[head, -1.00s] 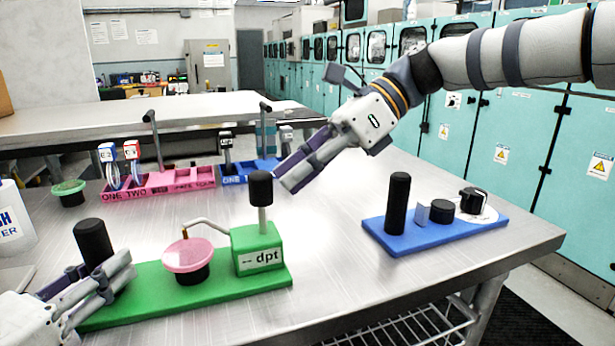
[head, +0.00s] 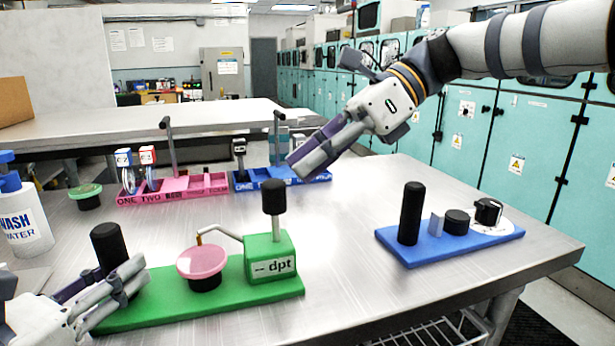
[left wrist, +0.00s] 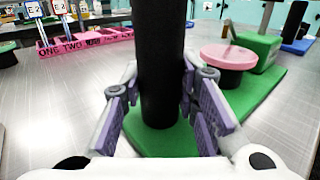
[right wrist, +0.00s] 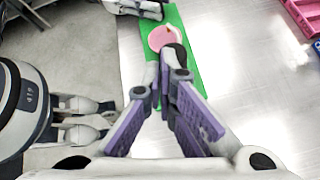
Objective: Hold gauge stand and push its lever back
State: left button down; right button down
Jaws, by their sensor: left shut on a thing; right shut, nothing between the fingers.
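The green gauge stand (head: 225,305) marked "dpt" lies at the front left of the table. It has a black post at its left end (head: 108,248), a pink-topped cup (head: 203,262) in the middle and a lever with a black knob (head: 274,197) standing upright on its right block. My left gripper (head: 118,290) is shut around the black post; the left wrist view shows the post (left wrist: 158,70) between its fingers. My right gripper (head: 312,160) is shut and empty, above the table, to the right of and beyond the knob, apart from it.
A blue stand (head: 450,249) with a black post and knobs lies to the right. A pink tray (head: 190,187) and a blue tray (head: 250,180) stand behind. A wash bottle (head: 24,215) and a green-lidded cup (head: 87,196) are at left. The table between the stands is clear.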

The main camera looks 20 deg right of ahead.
aim_at(102, 228)
pick_arm(q)
jog(key=shift+f, duration=0.15)
pick_arm(e)
notch_tip(102, 228, up, 7)
jog(key=d, duration=0.2)
jog(key=shift+s, duration=0.25)
pick_arm(q)
jog(key=c, duration=1.1)
grip_release()
pick_arm(e)
jog(key=shift+a, duration=0.1)
pick_arm(q)
notch_tip(102, 228, up, 4)
jog(key=shift+r+p, duration=0.15)
jog(key=shift+p, duration=0.6)
jog(key=shift+r+p, duration=0.6)
jog(key=shift+r, duration=1.25)
pick_arm(e)
jog(key=s+r+t, duration=0.1)
jog(key=s+r, duration=0.3)
jog(key=r, duration=0.4)
jog(key=shift+r+n, duration=0.2)
jog(key=shift+n, duration=0.1)
